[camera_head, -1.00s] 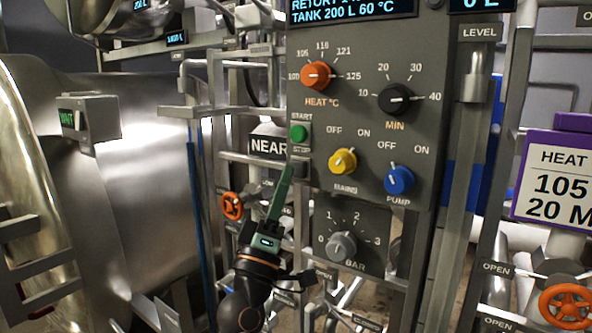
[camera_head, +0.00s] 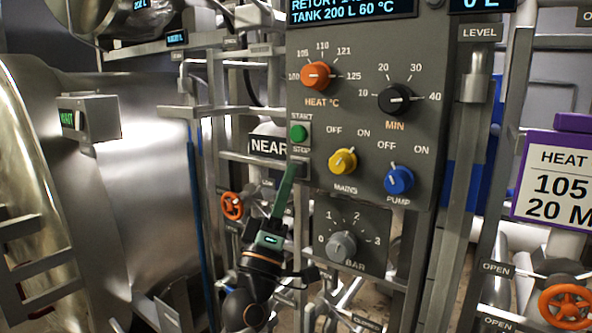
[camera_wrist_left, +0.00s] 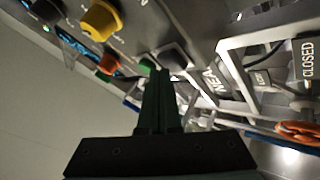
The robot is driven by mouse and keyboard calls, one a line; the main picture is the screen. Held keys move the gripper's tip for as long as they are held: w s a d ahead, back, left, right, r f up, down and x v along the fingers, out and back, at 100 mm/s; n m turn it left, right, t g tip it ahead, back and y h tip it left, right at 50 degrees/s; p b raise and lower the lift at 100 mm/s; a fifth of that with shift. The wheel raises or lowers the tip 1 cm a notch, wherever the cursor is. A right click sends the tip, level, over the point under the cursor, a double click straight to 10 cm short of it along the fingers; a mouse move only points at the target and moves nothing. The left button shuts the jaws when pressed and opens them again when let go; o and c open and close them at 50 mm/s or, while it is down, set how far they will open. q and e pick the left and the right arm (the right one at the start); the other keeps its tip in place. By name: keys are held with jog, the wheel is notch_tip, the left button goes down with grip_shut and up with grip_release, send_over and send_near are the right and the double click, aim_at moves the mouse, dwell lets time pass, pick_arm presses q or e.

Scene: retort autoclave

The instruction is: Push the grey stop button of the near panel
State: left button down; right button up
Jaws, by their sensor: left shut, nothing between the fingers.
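The near panel (camera_head: 350,130) is a grey box with knobs. Its green start button (camera_head: 298,133) sits at the left edge, above the STOP label. The grey stop button (camera_head: 301,169) is just below that label, mostly hidden behind my fingertips. My left gripper (camera_head: 291,167) is shut and empty, its green fingers pointing up at the stop button. In the left wrist view the shut fingertips (camera_wrist_left: 162,73) lie just below the green button (camera_wrist_left: 147,65) and the grey stop button plate (camera_wrist_left: 174,57). I cannot tell whether they touch it. My right gripper is not in view.
A yellow mains knob (camera_head: 343,161) and a blue pump knob (camera_head: 399,179) are right of the fingers. A grey bar knob (camera_head: 341,245) is below. Pipes and an orange valve wheel (camera_head: 232,206) stand left of the arm.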

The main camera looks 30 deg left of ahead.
pick_arm(q)
jog(key=shift+w, duration=0.7)
dwell(0.5)
jog(key=shift+s, duration=1.1)
jog(key=shift+p, duration=0.3)
jog(key=s+p, duration=0.1)
jog(key=s, duration=0.4)
jog(key=shift+a, duration=0.2)
jog(key=shift+f, duration=0.1)
